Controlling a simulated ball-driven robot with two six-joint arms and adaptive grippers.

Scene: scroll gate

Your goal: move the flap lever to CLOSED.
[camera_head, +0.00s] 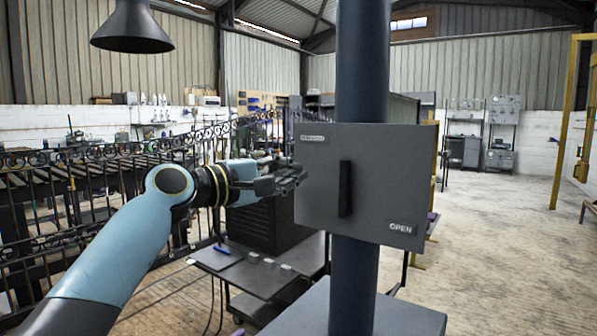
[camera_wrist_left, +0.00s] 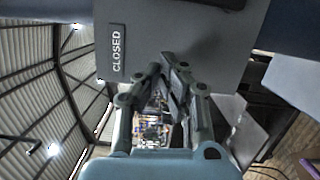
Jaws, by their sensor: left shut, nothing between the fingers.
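A grey flap panel (camera_head: 372,160) is fixed to a dark column. Its black lever (camera_head: 345,189) stands about upright near the panel's middle. A small label (camera_head: 312,138) is at the upper left; it reads CLOSED (camera_wrist_left: 117,52) in the left wrist view. The OPEN label (camera_head: 400,228) is at the lower right. My left gripper (camera_head: 300,174) is shut and empty at the panel's left edge, left of the lever and apart from it. In the left wrist view its fingertips (camera_wrist_left: 163,63) lie over the panel face; whether they touch it I cannot tell. My right gripper is out of view.
The dark column (camera_head: 361,60) rises behind the panel. A low grey table (camera_head: 255,272) with small items stands below my left arm. A black iron railing (camera_head: 100,175) runs along the left. The floor (camera_head: 490,250) to the right is clear.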

